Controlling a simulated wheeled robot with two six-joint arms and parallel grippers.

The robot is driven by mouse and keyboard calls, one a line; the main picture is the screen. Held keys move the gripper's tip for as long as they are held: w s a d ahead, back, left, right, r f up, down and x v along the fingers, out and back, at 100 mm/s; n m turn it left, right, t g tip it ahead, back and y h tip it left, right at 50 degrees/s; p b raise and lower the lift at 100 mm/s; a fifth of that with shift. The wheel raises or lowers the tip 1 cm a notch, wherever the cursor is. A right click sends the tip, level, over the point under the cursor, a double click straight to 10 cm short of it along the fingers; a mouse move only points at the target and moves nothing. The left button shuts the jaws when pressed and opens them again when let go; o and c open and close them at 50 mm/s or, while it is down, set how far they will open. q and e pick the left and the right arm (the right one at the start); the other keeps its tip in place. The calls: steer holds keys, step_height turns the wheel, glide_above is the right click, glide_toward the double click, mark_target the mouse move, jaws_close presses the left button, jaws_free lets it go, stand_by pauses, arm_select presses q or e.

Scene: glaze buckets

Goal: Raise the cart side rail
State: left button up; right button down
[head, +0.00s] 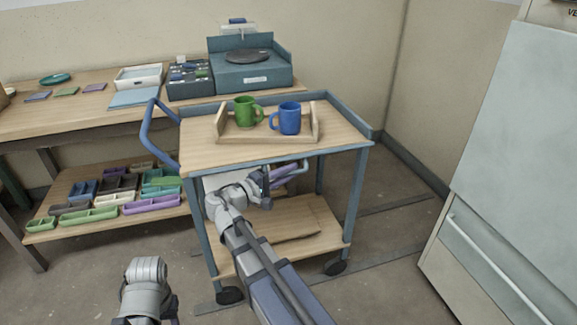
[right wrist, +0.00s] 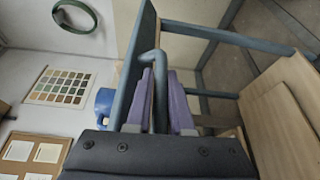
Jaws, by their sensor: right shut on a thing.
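The cart (head: 196,148) has a wooden top and a blue-grey frame and stands in the middle of the head view. Its side rail (head: 303,166) is a blue-grey bar, seen just below the front edge of the top, mostly hidden by my gripper. My right gripper (head: 280,175) is at this rail, below the tabletop edge. In the right wrist view the rail (right wrist: 152,60) runs between the two purple fingers (right wrist: 162,105), which are shut on it. Of my left arm only a grey link shows at the bottom of the head view; its fingers are not visible.
On the cart top a wooden tray (head: 222,122) holds a green mug (head: 245,112) and a blue mug (head: 289,118). A blue push handle (head: 148,130) rises at the cart's left. A workbench (head: 100,116) stands behind left, a pale cabinet (head: 510,140) at right.

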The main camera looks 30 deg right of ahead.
mark_target(286, 158)
steer(key=r+n+y+p, duration=0.1)
steer(key=n+p, duration=0.1)
steer(key=w+r+n+g+p, duration=0.1)
steer(key=n+p, duration=0.1)
steer(key=p, duration=0.1)
steer(key=shift+r+n+y+p, duration=0.3)
steer(key=shift+y, duration=0.1)
steer(key=shift+w+d+r+n+g+y+p, duration=0.1)
steer(key=shift+w+r+n+g+y+p, duration=0.15)
steer(key=shift+n+g+y+p, duration=0.45)
steer(key=shift+w+d+r+n+g+p, duration=0.15)
steer(key=shift+w+n+g+p, duration=0.15)
steer(key=shift+n+p, duration=0.65)
steer(key=c, duration=1.1)
jaws_free()
